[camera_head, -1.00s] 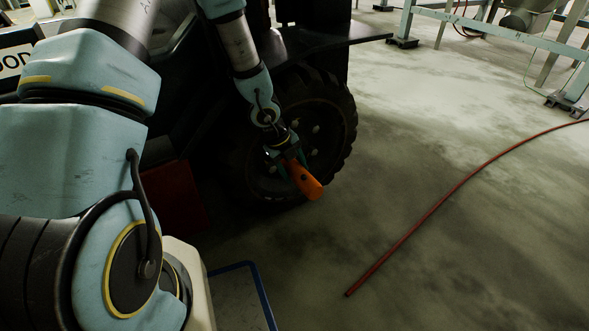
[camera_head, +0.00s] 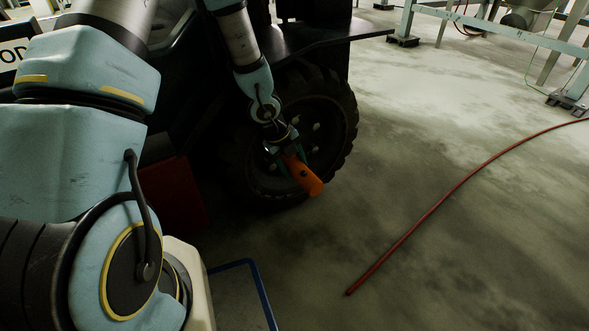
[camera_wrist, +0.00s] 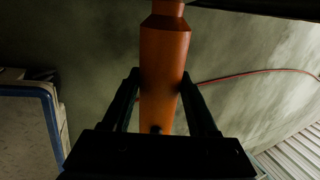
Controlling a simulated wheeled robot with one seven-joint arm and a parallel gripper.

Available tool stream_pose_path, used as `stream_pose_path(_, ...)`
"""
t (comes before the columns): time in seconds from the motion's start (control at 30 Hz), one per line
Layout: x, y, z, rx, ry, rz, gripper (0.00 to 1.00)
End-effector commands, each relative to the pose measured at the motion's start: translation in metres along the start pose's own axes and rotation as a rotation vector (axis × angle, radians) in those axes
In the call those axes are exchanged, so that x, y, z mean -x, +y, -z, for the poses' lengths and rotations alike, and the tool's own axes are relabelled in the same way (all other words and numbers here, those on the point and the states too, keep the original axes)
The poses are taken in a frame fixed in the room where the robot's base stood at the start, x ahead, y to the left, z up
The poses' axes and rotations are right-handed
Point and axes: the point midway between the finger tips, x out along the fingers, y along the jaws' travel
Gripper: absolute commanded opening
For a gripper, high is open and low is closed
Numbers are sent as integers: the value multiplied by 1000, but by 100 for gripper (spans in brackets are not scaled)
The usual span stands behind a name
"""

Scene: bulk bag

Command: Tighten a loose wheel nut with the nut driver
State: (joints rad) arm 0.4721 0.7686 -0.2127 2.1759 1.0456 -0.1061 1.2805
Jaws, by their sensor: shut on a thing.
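The nut driver has an orange body (camera_head: 304,178). It is in my gripper (camera_head: 289,163), in front of the vehicle's wheel (camera_head: 345,118). In the wrist view the orange body (camera_wrist: 163,65) stands upright between the two dark fingers of my gripper (camera_wrist: 160,92), which are shut on it. Its far end runs out of the top of that view. Several pale wheel nuts (camera_head: 316,127) show on the dark hub. My gripper and wrist hide part of the hub, so I cannot tell whether the driver touches a nut or which nut is loose.
A dark fender (camera_head: 320,42) juts out above the wheel. A red box-like part (camera_head: 172,195) is left of it. A blue-edged tray or cart (camera_head: 262,290) is at the bottom. A red hose (camera_head: 430,213) lies across the otherwise open floor at right.

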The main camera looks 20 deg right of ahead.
Motion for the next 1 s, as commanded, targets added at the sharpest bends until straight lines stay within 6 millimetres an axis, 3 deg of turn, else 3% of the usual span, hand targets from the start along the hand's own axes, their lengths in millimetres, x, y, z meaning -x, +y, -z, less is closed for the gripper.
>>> stream_pose_path(1.0,-1,0,57,-7,8,1,0)
